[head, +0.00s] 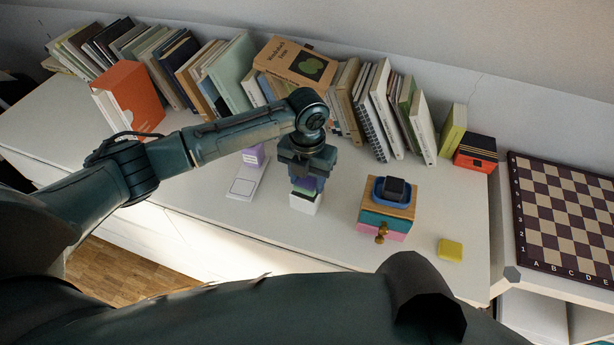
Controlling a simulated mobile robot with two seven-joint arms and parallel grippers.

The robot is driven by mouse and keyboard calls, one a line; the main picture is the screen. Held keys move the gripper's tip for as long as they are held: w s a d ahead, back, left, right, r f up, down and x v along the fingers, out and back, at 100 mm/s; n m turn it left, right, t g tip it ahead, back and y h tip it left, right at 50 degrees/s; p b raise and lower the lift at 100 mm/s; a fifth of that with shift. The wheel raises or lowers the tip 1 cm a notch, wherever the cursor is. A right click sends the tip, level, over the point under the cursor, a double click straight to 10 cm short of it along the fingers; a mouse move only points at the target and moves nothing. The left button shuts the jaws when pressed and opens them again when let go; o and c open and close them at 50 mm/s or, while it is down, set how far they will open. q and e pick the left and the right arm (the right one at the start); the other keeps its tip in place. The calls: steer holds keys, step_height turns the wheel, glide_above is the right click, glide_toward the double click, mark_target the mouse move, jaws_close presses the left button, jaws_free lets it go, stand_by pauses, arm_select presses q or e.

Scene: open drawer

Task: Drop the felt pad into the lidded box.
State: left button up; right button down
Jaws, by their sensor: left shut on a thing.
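My left gripper (307,174) points down over the white worktop and is shut on a small purple piece (309,184), mostly hidden by the fingers. I cannot tell for certain whether this is the felt pad. Right below it is a small white container (305,204) with green showing at its top. I cannot tell whether the purple piece touches it. A black-topped orange box (475,158) with a small clasp on its front stands shut at the back right; it looks like the lidded box. My right gripper is not in view.
A small wooden-topped drawer chest (370,220) with a brass knob carries a blue tray with a dark object. A yellow block (450,250) lies right of it. Books line the back. A chessboard (565,212) is at the right. A purple block (253,155) stands by a white card.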

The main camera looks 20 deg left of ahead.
arm_select(q)
steer(key=o, duration=1)
steer(key=shift+r, duration=0.1)
step_height(320, 180, up, 13)
steer(key=shift+b, duration=0.4)
